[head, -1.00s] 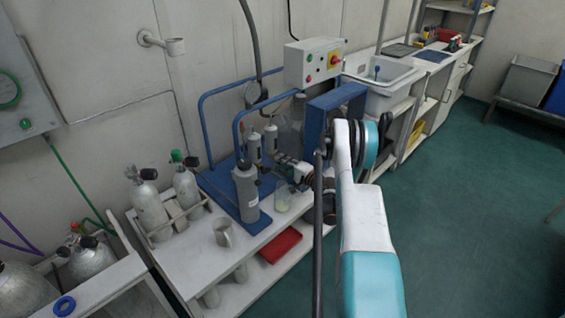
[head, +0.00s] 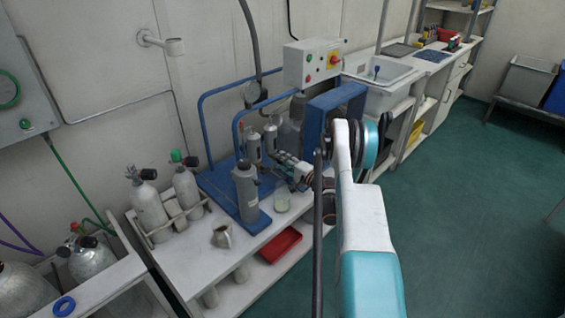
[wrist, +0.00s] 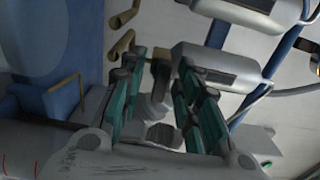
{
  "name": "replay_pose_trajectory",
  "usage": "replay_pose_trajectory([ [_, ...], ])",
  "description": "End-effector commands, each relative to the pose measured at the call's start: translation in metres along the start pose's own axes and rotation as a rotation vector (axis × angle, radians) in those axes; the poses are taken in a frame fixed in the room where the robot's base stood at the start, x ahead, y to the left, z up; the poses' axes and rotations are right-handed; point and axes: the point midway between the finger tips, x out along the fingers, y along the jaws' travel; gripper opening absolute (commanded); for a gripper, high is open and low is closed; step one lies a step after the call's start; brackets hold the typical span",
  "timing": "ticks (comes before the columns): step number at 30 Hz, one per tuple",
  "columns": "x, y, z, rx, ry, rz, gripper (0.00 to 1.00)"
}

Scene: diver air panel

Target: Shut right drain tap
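Two silver filter cylinders hang on the blue-framed panel in the head view, a left one (head: 254,148) and a right one (head: 271,139). My gripper (head: 278,160) is just below and right of them, and its fingertips are small there. In the wrist view a cylinder (wrist: 222,66) has a dull brass-grey tap (wrist: 159,82) at its end. My gripper (wrist: 160,65) is open, with its teal-padded fingers on either side of this tap. Contact with the tap cannot be told. Other brass fittings (wrist: 124,44) show beyond the left finger.
A tall grey bottle (head: 246,190), a clear beaker (head: 282,202) and a metal mug (head: 222,237) stand on the white bench near my arm. A red tray (head: 281,245) is on the shelf below. A grey control box (head: 312,62) and blue tubing (head: 205,115) surround the panel.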

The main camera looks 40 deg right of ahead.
Motion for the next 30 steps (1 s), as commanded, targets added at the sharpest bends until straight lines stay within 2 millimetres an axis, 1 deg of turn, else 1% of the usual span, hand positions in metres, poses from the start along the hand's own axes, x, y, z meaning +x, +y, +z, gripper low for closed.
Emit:
replay_pose_trajectory([
  [4,-0.001,0.000,0.000,0.000,0.000,0.000,0.30],
  [7,-0.009,0.000,0.000,0.000,0.000,0.000,0.30],
  [15,-0.052,0.000,-0.001,0.000,0.003,0.000,0.30],
  [19,-0.067,0.000,-0.001,0.000,0.002,0.000,0.30],
  [24,-0.075,0.000,0.000,0.000,0.001,0.000,0.30],
  [30,-0.075,0.000,0.000,0.000,0.000,0.000,0.30],
])
